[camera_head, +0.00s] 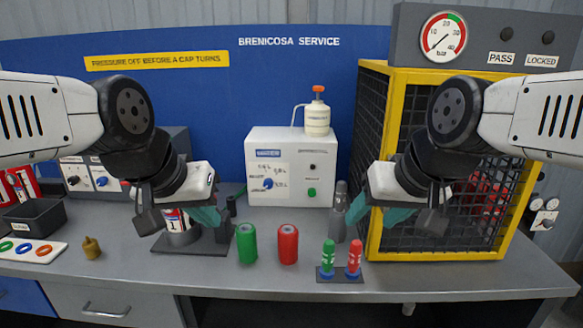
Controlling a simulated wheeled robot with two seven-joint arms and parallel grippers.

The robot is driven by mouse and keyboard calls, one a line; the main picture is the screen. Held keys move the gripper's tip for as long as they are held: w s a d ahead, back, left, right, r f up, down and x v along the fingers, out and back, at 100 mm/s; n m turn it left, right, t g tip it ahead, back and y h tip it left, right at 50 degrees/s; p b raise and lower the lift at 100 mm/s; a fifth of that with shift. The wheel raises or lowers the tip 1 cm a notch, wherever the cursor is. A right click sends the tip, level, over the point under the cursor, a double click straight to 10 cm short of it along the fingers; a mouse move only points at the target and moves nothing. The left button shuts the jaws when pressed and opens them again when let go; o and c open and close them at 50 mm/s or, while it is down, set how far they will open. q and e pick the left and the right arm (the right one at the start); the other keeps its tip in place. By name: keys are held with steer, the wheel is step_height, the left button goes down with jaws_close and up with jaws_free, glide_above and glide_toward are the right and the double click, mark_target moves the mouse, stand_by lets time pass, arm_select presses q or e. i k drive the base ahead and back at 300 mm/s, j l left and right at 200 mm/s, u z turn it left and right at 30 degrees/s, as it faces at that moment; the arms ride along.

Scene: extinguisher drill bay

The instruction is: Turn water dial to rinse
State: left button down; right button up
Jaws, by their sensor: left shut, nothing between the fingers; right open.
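A white box (291,150) stands on the bench at the back centre. A blue dial (268,184) with small printed marks is on its front, with a green button (311,192) to the right. A second blue knob (101,181) is on a grey and white panel at the left, partly behind my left arm. The labels are too small to tell which one is the water dial. My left gripper (212,218) is shut and empty, left of the white box. My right gripper (354,212) is open and empty, right of the box. Neither touches a dial.
A green can (246,243) and red can (288,244) stand in front of the box. A small rack (340,279) holds green and red cylinders. A yellow-framed mesh cage (437,247) with a gauge (443,37) fills the right. A brass piece (91,247) sits left.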

mark_target(268, 183)
steer(key=i+j, duration=0.2)
steer(key=j, duration=0.2)
steer(key=i+j, duration=0.15)
steer(key=j, duration=0.25)
steer(key=i+j+z, duration=0.1)
steer(key=j, duration=0.3)
steer(key=i, duration=0.1)
